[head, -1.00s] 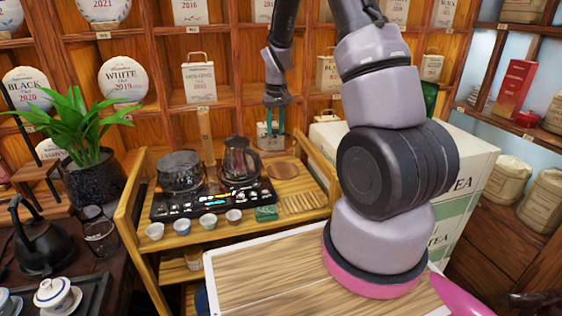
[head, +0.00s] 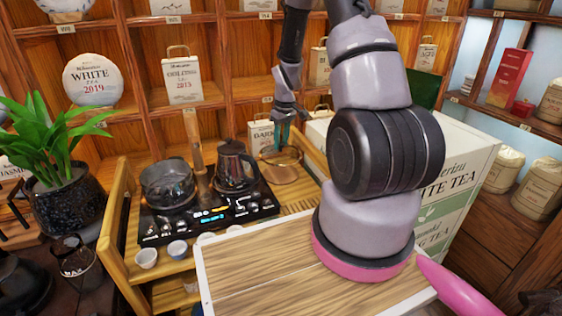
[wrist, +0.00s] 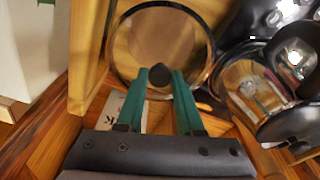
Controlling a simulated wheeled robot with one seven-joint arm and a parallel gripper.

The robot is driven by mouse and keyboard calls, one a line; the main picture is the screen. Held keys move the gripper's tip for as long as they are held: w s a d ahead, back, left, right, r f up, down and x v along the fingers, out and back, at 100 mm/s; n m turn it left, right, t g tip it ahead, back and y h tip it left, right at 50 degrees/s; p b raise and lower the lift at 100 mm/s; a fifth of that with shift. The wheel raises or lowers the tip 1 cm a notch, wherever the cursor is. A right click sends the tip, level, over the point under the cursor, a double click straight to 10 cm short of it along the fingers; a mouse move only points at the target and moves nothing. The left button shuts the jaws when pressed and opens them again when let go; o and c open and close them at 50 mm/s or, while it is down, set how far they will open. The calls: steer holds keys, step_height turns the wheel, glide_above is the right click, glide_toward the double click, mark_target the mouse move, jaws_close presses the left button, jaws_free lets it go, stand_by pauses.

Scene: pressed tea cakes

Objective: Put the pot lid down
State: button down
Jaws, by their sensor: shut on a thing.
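My gripper (head: 284,135) has green fingers and is shut on the black knob of the pot lid. The pot lid (head: 281,157) is a clear glass disc with a dark rim, held roughly level. In the wrist view the fingertips (wrist: 160,77) pinch the knob at the middle of the lid (wrist: 190,38). The lid is over a round wooden coaster (head: 287,176) on the tea stand; I cannot tell whether it touches. An uncovered glass pot (head: 168,184) stands on the black hob to the left. A dark kettle (head: 234,167) stands between them.
The black hob panel (head: 206,217) has lit controls. Small cups (head: 146,257) line its front. A pale-edged wooden tabletop (head: 270,270) is in front.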

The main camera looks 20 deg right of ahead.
step_height(320, 180, down, 8)
steer(key=shift+f, duration=0.1)
stand_by(0.4)
steer(key=c, duration=0.5)
jaws_free()
steer(key=shift+c, duration=0.2)
